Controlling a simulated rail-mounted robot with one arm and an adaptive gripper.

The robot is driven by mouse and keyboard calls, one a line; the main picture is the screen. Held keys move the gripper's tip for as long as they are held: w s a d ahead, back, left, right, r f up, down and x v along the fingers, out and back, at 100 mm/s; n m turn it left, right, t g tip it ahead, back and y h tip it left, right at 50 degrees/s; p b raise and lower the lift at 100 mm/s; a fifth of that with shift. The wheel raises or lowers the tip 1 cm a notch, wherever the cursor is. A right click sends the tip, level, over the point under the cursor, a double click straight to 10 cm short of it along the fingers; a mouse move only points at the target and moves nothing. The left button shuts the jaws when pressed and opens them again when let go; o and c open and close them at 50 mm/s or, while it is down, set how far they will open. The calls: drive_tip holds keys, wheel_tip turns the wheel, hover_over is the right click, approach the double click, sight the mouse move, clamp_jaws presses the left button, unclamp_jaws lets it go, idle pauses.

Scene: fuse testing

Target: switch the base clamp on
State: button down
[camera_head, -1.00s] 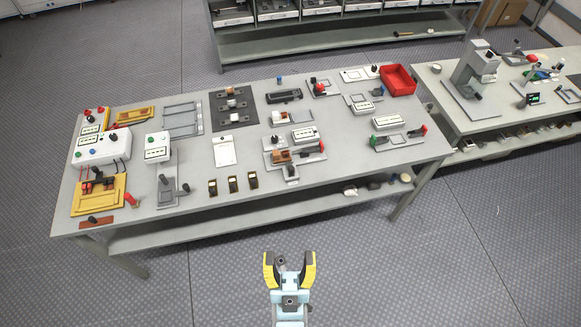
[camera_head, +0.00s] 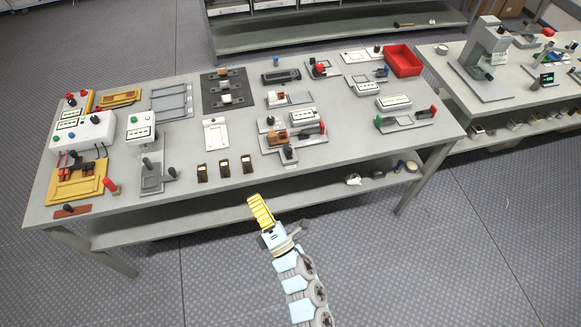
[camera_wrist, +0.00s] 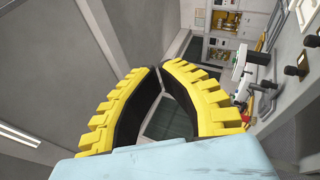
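A grey fixture (camera_head: 152,182) with black upright handles stands at the front left of the bench. Another grey fixture (camera_head: 290,142), with a brown block (camera_head: 275,138), a red-tipped handle (camera_head: 322,128) and a black-knobbed part at its front, stands near the middle. I cannot tell for certain which of these is the base clamp. My gripper (camera_head: 258,203) is in front of the bench's front edge, apart from both fixtures. In the wrist view its yellow ribbed fingers (camera_wrist: 160,72) converge with their tips almost together, and nothing is held between them.
Several small black-and-gold blocks (camera_head: 225,168) stand along the front edge. A white control box (camera_head: 82,140) and yellow fixture (camera_head: 78,185) are at left. A red bin (camera_head: 403,60) is at the back right. A second bench (camera_head: 490,95) stands right. The floor in front is clear.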

drive_tip(key=w+d+f+n+g+h+b, duration=0.1)
drive_tip(key=w+d+f+n+h+b, duration=0.3)
drive_tip(key=f, duration=0.5)
drive_tip(key=w+d+f+n+h+b, duration=0.4)
drive_tip(key=w+d+f+n+b, duration=0.1)
drive_tip(key=w+d+f+n, duration=0.2)
wheel_tip(320, 180, down, 2)
drive_tip(key=shift+w+d+g+h+b, duration=0.3)
drive_tip(key=shift+w+d+g+b, duration=0.1)
drive_tip(key=shift+w+d, duration=0.3)
approach(289, 155)
drive_tip(key=shift+b+x, duration=0.3)
drive_tip(key=shift+x, duration=3.75)
drive_tip(key=shift+a, duration=0.15)
drive_tip(key=shift+w+f, duration=0.1)
